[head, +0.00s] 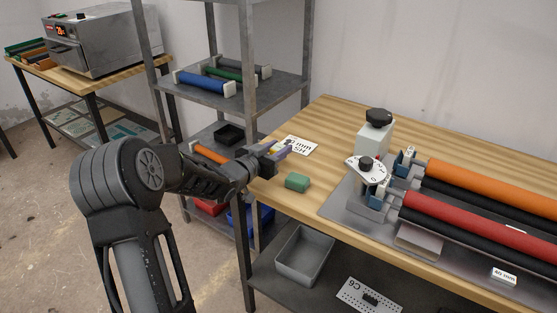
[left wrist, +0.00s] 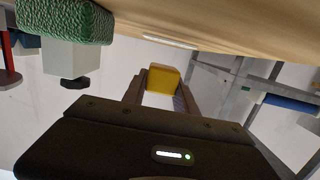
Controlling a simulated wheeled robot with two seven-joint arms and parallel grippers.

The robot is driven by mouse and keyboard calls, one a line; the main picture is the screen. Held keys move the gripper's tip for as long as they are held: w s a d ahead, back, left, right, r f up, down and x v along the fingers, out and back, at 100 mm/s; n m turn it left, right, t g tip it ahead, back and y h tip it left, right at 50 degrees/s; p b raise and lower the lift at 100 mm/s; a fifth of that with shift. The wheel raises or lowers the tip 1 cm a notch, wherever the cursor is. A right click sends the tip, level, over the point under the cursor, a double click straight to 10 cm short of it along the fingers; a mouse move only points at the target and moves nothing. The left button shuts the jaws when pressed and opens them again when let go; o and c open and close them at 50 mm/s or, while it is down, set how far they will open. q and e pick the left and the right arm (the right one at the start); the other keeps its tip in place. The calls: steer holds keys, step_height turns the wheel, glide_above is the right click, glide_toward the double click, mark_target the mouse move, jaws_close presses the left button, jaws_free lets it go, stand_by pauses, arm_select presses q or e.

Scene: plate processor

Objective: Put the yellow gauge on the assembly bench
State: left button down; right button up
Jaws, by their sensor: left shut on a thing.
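The yellow gauge (left wrist: 163,78) shows as a small yellow block between the fingertips of my left gripper (left wrist: 160,92) in the left wrist view. The gripper is shut on it. In the head view my left gripper (head: 274,154) is at the left end of the wooden bench (head: 322,125), close to its top. The gauge is mostly hidden there by the fingers. I cannot tell whether the gauge touches the bench top. My right gripper is not in view.
A green block (head: 297,182) and a white printed card (head: 299,145) lie near the gripper. The roller machine, with orange (head: 480,186) and red (head: 465,222) rollers, fills the bench's right side. A metal shelf (head: 258,87) stands behind. A grey bin (head: 304,256) sits below.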

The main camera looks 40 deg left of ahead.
arm_select(q)
steer(key=shift+f, duration=1.85)
steer(key=shift+f+b, duration=0.3)
steer(key=shift+b, duration=0.05)
steer(key=c, duration=1)
jaws_free()
steer(key=shift+r, duration=0.1)
steer(key=shift+o, duration=0.2)
steer(key=shift+r, duration=0.1)
steer(key=shift+r+p, duration=0.2)
steer(key=shift+p, duration=0.2)
steer(key=s, duration=0.4)
steer(key=s+r, duration=0.1)
steer(key=s, duration=0.7)
steer(key=shift+d+r, duration=0.15)
steer(key=shift+r, duration=0.15)
